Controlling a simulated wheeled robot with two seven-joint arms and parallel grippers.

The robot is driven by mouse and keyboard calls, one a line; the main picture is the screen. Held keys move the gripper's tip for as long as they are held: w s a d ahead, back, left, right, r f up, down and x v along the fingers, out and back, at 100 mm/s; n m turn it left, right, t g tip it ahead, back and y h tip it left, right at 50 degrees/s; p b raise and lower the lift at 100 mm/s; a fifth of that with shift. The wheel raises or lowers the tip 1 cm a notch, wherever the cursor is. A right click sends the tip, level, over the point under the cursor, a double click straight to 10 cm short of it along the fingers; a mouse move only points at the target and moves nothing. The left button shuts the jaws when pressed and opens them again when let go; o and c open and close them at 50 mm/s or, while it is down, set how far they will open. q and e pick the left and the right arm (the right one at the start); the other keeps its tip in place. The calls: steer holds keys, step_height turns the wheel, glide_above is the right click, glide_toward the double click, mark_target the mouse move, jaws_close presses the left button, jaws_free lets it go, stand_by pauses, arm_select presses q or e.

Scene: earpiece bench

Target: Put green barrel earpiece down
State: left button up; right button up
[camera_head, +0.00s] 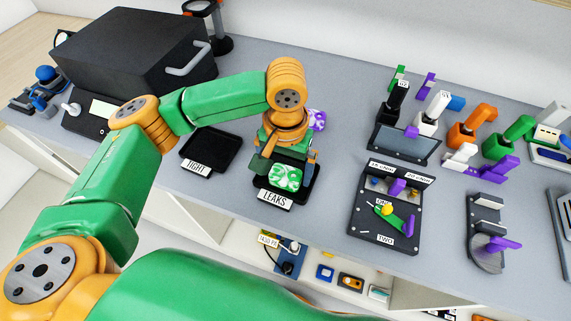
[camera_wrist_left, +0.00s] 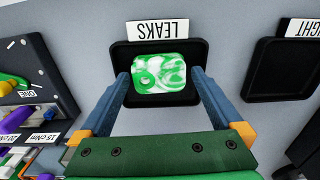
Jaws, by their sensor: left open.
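The green barrel earpiece (camera_head: 286,177) is a green-and-white marbled piece in the black tray labelled LEAKS (camera_head: 259,187). In the left wrist view the earpiece (camera_wrist_left: 160,73) lies inside the tray's rim (camera_wrist_left: 119,58), between my blue fingers. My left gripper (camera_head: 287,160) is open and low over the tray, with one finger on each side of the earpiece. The fingers appear apart from it. My gripper and wrist hide part of the tray's far side in the head view. My right gripper is not in view.
An empty black tray labelled TIGHT (camera_head: 212,152) lies left of the LEAKS tray. A purple-and-white piece (camera_head: 318,119) shows behind my gripper. A dark fixture board (camera_head: 385,236) and several coloured tools stand to the right. A black box (camera_head: 130,50) stands at the back left.

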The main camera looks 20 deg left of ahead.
mark_target(286, 173)
arm_select(q)
step_height(286, 173, up, 12)
steer(key=p, duration=0.1)
steer(key=shift+r, duration=0.15)
stand_by(0.4)
